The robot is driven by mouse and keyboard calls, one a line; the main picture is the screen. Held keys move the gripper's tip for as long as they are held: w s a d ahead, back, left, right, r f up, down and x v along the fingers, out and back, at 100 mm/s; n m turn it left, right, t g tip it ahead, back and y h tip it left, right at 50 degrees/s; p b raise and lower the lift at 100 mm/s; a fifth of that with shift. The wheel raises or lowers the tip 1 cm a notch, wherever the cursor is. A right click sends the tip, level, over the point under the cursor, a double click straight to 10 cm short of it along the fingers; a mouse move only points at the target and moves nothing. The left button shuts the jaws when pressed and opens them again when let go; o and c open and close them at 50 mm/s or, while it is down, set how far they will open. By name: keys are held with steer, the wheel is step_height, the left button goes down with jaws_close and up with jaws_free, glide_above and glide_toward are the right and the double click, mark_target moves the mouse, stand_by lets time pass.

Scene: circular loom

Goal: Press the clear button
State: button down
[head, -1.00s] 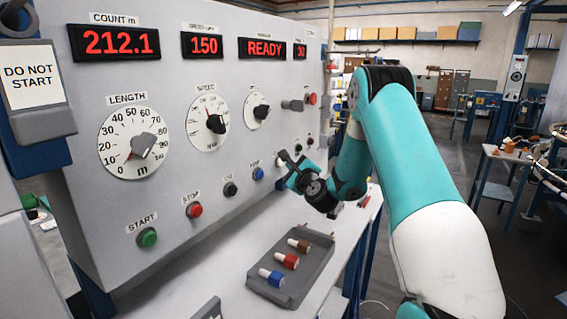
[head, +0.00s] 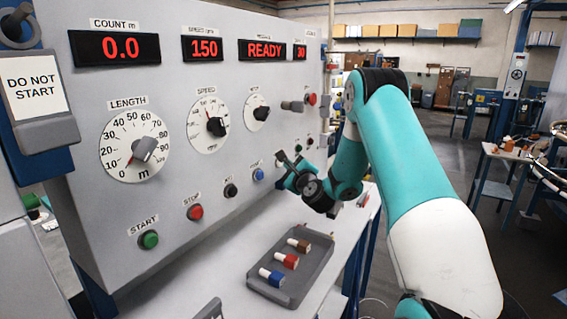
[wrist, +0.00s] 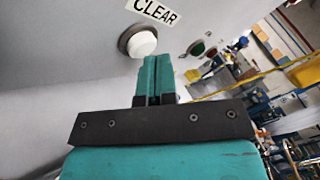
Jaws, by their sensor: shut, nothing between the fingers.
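The clear button (wrist: 142,43) is a white round cap in a dark collar, below the CLEAR label (wrist: 157,11) in the wrist view. My gripper (wrist: 154,58) is shut and empty. Its fingertips are right at the button's lower edge in that view; I cannot tell whether they touch it. In the head view my gripper (head: 281,156) is at the panel face, right of the blue button (head: 258,175), and it hides the clear button. The count display (head: 121,47) reads 0.0.
The panel also has a black button (head: 230,191), a red stop button (head: 195,212) and a green start button (head: 149,240). A grey tray (head: 292,269) with coloured pieces lies on the bench below. A "DO NOT START" sign (head: 34,88) hangs at left.

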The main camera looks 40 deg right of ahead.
stand_by(0.4)
steer(key=shift+s+d+b, duration=0.25)
steer(key=shift+s+b, duration=0.55)
steer(key=shift+b, duration=0.45)
steer(key=s+b, duration=0.1)
steer(key=s+d+b, duration=0.1)
steer(key=s+b, duration=0.2)
steer(key=b, duration=0.1)
steer(key=shift+s+d, duration=0.35)
